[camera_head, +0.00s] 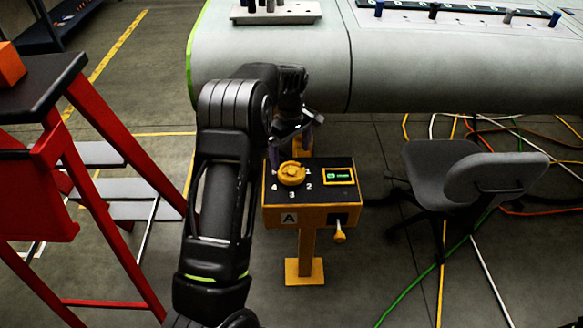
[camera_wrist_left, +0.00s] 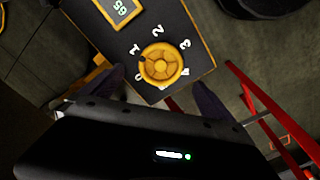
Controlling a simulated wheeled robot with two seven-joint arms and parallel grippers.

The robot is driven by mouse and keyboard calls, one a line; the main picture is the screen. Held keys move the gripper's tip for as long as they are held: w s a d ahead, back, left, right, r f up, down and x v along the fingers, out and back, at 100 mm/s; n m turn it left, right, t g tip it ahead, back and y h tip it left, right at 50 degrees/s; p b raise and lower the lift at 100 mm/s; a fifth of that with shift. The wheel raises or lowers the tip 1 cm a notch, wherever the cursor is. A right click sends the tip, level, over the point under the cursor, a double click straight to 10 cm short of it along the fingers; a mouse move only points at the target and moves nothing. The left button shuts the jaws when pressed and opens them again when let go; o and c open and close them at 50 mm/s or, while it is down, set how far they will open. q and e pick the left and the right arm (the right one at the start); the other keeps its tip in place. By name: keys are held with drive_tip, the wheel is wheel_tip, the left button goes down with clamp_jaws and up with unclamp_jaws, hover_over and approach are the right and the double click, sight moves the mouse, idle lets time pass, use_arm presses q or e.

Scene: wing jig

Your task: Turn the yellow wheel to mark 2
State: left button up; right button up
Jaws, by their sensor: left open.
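The yellow wheel (camera_head: 292,173) lies flat on the dark top of a yellow control box (camera_head: 311,208) marked A. White numbers 1, 2, 3 and 4 show around it. The wheel also shows in the left wrist view (camera_wrist_left: 160,64), where a small dark spot sits on its rim near mark 1. I cannot tell for sure that this is its pointer. My left gripper (camera_head: 288,152) is over the back of the box by the wheel. Its fingers are open and apart in the left wrist view (camera_wrist_left: 158,80), one to each side of the wheel, holding nothing. My right gripper is out of view.
A small lit display (camera_head: 339,176) sits right of the wheel, and a yellow-knobbed lever (camera_head: 339,232) on the box front. A red ladder (camera_head: 110,150) stands left, a grey chair (camera_head: 460,175) right. The large wing body (camera_head: 270,60) spans behind. Cables cross the right floor.

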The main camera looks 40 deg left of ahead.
sight(291, 170)
use_arm(q)
wheel_tip(291, 170, down, 7)
drive_tip(key=shift+r+p, duration=0.1)
drive_tip(key=shift+p, duration=0.25)
drive_tip(key=shift+c, duration=0.5)
drive_tip(key=c, duration=1.3)
